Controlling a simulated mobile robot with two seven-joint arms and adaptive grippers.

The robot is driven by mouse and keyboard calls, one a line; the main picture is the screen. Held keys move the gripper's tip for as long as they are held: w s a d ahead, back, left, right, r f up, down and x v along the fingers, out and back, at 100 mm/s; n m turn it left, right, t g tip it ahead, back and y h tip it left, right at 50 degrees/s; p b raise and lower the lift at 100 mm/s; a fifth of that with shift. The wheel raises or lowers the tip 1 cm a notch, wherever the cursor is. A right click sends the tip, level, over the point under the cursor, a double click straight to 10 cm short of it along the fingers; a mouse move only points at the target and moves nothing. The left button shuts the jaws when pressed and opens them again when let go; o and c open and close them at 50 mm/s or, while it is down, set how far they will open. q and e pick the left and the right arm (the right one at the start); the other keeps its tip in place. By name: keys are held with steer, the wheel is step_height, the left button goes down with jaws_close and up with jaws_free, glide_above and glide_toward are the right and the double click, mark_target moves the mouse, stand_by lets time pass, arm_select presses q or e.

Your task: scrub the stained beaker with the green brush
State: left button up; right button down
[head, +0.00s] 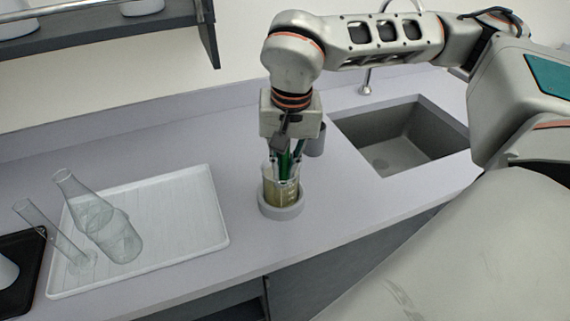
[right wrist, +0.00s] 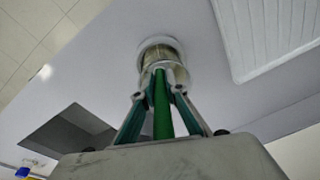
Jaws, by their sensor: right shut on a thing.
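The stained beaker (head: 282,188) has a yellow-brown tint and stands upright in a round grey holder (head: 281,209) on the counter. In the right wrist view the beaker (right wrist: 156,58) shows beyond my fingertips. My right gripper (head: 286,163) points down over the beaker and is shut on the green brush (right wrist: 162,105). The brush's green handle (head: 284,164) runs down between the fingers to the beaker's mouth. Its lower end appears to be inside the beaker, but the bristles are hard to make out. My left gripper is in neither view.
A white ribbed tray (head: 185,212) at left carries a glass flask (head: 115,235) and a slim glass cylinder (head: 55,237). A grey cup (head: 316,140) stands just behind the gripper. A sink (head: 405,145) lies at right. A black tray (head: 22,272) sits at far left.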

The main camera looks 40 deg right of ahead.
steer(key=shift+s+f, duration=0.2)
steer(key=shift+s, duration=0.05)
steer(key=shift+r+p, duration=0.3)
steer(key=shift+r, duration=0.05)
steer(key=shift+w+r+p, duration=0.2)
steer(key=shift+r+p, duration=2.15)
steer(key=shift+r, duration=5.3)
